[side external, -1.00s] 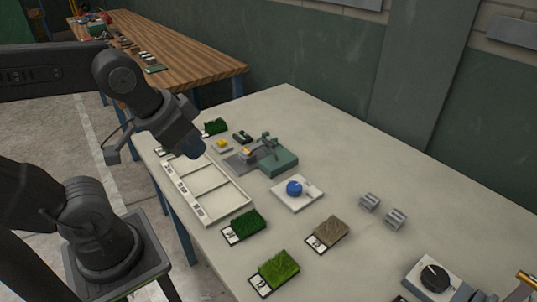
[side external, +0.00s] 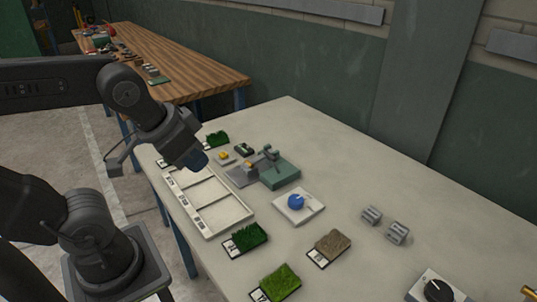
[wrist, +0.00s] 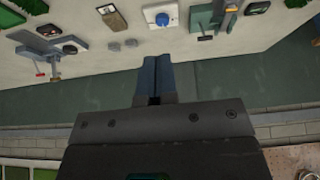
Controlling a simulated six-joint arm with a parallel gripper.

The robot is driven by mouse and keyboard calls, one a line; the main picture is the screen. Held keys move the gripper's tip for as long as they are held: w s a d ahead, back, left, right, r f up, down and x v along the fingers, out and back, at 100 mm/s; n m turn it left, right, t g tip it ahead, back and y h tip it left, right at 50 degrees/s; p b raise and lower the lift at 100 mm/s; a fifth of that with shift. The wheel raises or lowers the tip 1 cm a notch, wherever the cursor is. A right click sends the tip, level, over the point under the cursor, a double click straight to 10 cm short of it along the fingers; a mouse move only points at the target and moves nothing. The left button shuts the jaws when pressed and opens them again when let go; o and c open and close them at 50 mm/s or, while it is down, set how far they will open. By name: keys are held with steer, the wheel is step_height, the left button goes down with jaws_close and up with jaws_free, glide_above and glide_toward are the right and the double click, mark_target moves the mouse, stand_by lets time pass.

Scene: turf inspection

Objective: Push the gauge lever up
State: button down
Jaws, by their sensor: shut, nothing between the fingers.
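The gauge (side external: 279,173) is a green block with a grey plate at its left, standing on the pale table. Its small dark lever (side external: 270,153) shows on top, too small to tell its exact angle. My gripper (side external: 199,160) has blue fingers and hangs left of the gauge, above the tray's far end, apart from the lever. The wrist view shows the fingers (wrist: 154,80) shut together and empty.
A blue knob on a white plate (side external: 315,207) is in front of the gauge. A white divided tray (side external: 212,234) lies at left. Turf samples (side external: 245,238), two grey blocks (side external: 371,214) and a black dial (side external: 438,291) are nearby. A green wall (side external: 330,65) stands behind.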

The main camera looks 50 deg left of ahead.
steer(key=c, duration=1.8)
jaws_free()
steer(key=shift+c, duration=0.2)
steer(key=shift+o, duration=0.8)
steer(key=shift+w, duration=0.1)
steer(key=o, duration=0.6)
steer(key=w+a+n, duration=0.1)
steer(key=w+n, duration=0.1)
steer(key=w, duration=0.1)
steer(key=w+a+n, duration=0.1)
steer(key=w+n, duration=0.2)
steer(key=w+a+n, duration=0.1)
steer(key=w+n, duration=0.1)
steer(key=w, duration=0.1)
steer(key=shift+r+n+g, duration=0.35)
steer(key=shift+n+g, duration=0.05)
steer(key=shift+c, duration=0.2)
steer(key=n, duration=1)
glide_toward(270, 155)
steer(key=shift+g, duration=0.4)
steer(key=x, duration=1)
steer(key=shift+w+d+f, duration=0.1)
steer(key=shift+w+f, duration=0.1)
steer(key=shift+w, duration=0.25)
jaws_close()
